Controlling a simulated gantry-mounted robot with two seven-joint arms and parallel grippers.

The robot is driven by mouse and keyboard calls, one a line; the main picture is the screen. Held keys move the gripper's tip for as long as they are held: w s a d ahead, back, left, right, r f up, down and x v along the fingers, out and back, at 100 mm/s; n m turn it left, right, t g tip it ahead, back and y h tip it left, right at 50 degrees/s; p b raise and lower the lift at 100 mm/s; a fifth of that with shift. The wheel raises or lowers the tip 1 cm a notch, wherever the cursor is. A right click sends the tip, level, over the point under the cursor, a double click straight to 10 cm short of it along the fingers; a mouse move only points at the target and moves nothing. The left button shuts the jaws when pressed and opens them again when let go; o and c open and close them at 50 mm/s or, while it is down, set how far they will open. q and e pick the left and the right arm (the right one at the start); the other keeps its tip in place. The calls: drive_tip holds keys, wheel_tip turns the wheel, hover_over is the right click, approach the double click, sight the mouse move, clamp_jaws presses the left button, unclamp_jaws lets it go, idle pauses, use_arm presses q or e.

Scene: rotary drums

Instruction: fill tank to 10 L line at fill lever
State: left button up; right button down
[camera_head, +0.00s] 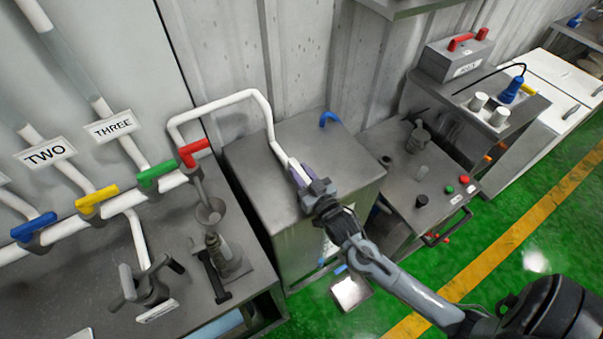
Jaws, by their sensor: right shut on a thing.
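The grey metal tank (262,185) stands in the middle, with a blue hooked part (330,118) at its back top edge. A white pipe (262,103) runs from beside the red lever (194,152) and bends down over the tank top. The 10 L line and the liquid level cannot be made out. My left gripper is not in view.
Blue (34,227), yellow (97,199) and green (160,173) levers line the white pipe at left. A grey bench (60,285) carries fittings below them. A control console (440,200) with buttons stands right of the tank. Green floor is open at lower right.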

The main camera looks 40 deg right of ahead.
drive_tip(key=shift+d+n+y+p, duration=0.2)
drive_tip(key=shift+n+y, duration=0.2)
drive_tip(key=shift+y, duration=0.25)
drive_tip(key=shift+d+n+y+p, duration=0.2)
drive_tip(key=shift+n+y, duration=0.2)
drive_tip(key=shift+y, duration=0.25)
drive_tip(key=shift+a, duration=0.1)
drive_tip(key=c, duration=1)
unclamp_jaws()
drive_tip(key=shift+o, duration=0.2)
drive_tip(key=s, duration=1.1)
drive_tip(key=shift+a, duration=0.25)
drive_tip(key=shift+c, duration=0.2)
